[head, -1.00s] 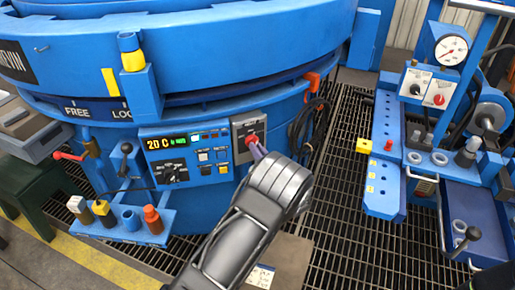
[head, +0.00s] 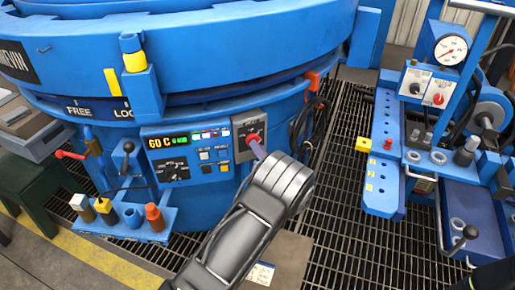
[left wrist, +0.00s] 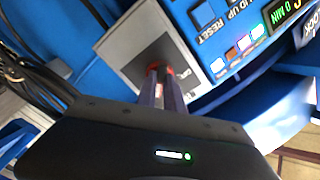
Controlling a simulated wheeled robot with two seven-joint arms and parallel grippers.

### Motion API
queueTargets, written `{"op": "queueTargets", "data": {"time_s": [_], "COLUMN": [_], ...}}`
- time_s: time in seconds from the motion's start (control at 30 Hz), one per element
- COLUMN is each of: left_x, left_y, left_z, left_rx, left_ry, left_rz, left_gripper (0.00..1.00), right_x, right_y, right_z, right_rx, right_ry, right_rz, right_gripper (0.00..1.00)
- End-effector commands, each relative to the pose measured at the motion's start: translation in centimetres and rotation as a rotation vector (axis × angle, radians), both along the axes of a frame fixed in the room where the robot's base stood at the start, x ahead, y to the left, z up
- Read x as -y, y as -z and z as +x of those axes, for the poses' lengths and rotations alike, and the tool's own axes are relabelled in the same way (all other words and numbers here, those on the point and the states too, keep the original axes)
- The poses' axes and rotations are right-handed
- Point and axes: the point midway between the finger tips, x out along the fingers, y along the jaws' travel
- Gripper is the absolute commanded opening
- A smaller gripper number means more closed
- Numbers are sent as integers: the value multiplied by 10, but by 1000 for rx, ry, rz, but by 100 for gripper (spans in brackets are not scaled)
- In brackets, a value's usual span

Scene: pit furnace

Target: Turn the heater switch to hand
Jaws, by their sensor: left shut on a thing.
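A red switch knob (head: 252,138) sits on a small grey plate (head: 242,124) at the right end of the blue control panel on the furnace. My left gripper (head: 257,150) reaches up to it from below and is shut on the knob. In the left wrist view, both fingers meet at the red knob (left wrist: 157,70), in front of the grey plate (left wrist: 122,45). The fingers hide much of the knob, and I cannot read its position or the plate's lettering. My right gripper is not in view.
A small tool shelf (head: 130,222) juts out at lower left. A stand with a gauge (head: 451,50) and two switches is at right. Floor grating lies between.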

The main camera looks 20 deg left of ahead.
Motion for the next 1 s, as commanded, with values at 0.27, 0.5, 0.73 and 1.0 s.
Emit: {"op": "queueTargets", "data": {"time_s": [0.27, 0.5, 0.73, 1.0], "left_x": [1, 0, 0, 19], "left_y": [1, 0, 0, 0], "left_z": [0, 0, 0, -15], "left_rx": [-3, -1, 0, -1], "left_ry": [1, 1, 1, 2], "left_rz": [1, 0, -1, -2], "left_gripper": [15, 34, 34, 34], "right_x": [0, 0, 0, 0], "right_y": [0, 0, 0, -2], "right_z": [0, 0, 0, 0], "right_rx": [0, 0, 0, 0], "right_ry": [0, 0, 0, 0], "right_rz": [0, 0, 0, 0], "right_gripper": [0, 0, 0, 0]}}
